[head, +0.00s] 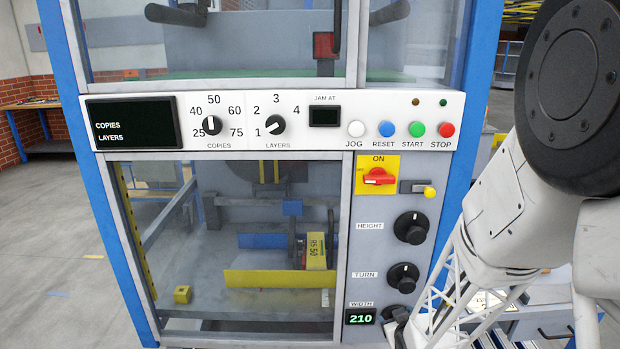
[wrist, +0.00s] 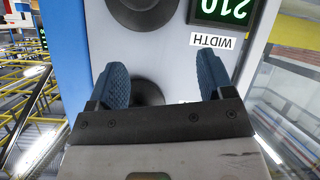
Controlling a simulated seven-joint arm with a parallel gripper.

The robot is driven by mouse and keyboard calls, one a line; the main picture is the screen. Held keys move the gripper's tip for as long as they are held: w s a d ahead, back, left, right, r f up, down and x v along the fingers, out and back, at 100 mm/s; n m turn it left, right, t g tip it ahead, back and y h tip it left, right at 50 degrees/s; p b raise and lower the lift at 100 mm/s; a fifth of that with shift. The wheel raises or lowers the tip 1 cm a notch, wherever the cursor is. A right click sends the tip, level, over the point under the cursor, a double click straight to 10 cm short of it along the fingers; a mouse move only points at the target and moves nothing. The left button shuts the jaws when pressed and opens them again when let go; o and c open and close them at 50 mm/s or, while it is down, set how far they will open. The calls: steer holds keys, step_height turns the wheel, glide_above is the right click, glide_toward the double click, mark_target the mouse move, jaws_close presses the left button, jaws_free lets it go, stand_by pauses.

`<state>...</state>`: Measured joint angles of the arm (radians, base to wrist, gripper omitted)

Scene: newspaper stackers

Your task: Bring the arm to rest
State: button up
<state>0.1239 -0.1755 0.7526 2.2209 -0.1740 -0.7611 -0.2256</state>
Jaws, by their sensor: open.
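My gripper (wrist: 163,76) is open, with its two blue padded fingers apart and nothing held between them. In the wrist view, which is upside down, a dark knob (wrist: 148,92) shows behind the gap between the fingers, partly hidden by the gripper body. The width knob (wrist: 146,12) is at the top edge, clear of the fingertips in the picture. In the head view my arm (head: 500,220) comes down the right side, and its end is near the width knob (head: 396,313) at the bottom. I cannot tell whether it touches the panel.
The width display (head: 360,317) reads 210. Above it are the turn knob (head: 403,276), the height knob (head: 411,227) and a red switch (head: 379,177). The blue-framed machine (head: 487,60) fills the middle. Open floor (head: 50,240) lies to the left.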

steer(key=s+a+r+m+g, duration=0.1)
steer(key=s+r+g, duration=0.4)
steer(key=s+r, duration=0.9)
steer(key=s+a+r+m+g, duration=0.2)
steer(key=s+r+g, duration=0.3)
steer(key=s+r, duration=0.8)
steer(key=shift+s+a+r+m, duration=0.35)
steer(key=shift+s+a, duration=0.25)
steer(key=shift+a, duration=0.25)
